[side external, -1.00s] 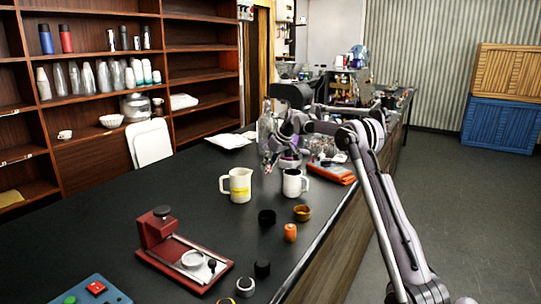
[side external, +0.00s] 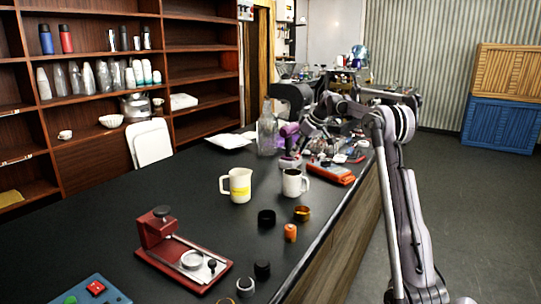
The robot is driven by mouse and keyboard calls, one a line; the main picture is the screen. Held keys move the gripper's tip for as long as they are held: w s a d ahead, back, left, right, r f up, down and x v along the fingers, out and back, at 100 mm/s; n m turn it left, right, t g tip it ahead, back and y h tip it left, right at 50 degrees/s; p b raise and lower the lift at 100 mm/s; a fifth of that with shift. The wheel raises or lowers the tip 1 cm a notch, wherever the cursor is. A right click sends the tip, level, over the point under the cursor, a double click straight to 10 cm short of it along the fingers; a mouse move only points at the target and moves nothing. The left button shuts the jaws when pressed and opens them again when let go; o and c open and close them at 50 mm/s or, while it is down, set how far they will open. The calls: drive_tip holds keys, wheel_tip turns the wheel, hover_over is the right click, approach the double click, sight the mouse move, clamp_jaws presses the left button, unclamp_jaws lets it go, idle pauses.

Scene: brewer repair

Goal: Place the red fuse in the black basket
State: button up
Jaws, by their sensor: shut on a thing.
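My gripper (side external: 290,150) is above the far part of the dark counter, beyond the white mugs. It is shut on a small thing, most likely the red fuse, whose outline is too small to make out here. I cannot pick out the black basket with certainty. A small black round container (side external: 266,218) stands on the counter in front of the mugs. A second small black piece (side external: 262,269) stands nearer the camera. Clutter around my gripper hides what lies directly below it.
A white jug with a yellow band (side external: 238,186) and a white mug (side external: 293,184) stand mid-counter. An orange-red tray (side external: 332,173) lies near the right edge. A clear bottle (side external: 267,132) stands left of my gripper. The left counter middle is free.

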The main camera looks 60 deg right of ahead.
drive_tip(key=shift+a, duration=0.1)
drive_tip(key=s+a+n+y, duration=0.1)
drive_tip(key=s+a+n, duration=0.15)
drive_tip(key=a, duration=2.35)
drive_tip(key=shift+s+f, duration=0.15)
drive_tip(key=shift+f, duration=2.15)
drive_tip(key=shift+s+f, duration=0.15)
drive_tip(key=shift+f, duration=2.1)
drive_tip(key=o, duration=0.9)
drive_tip(key=shift+o, duration=0.2)
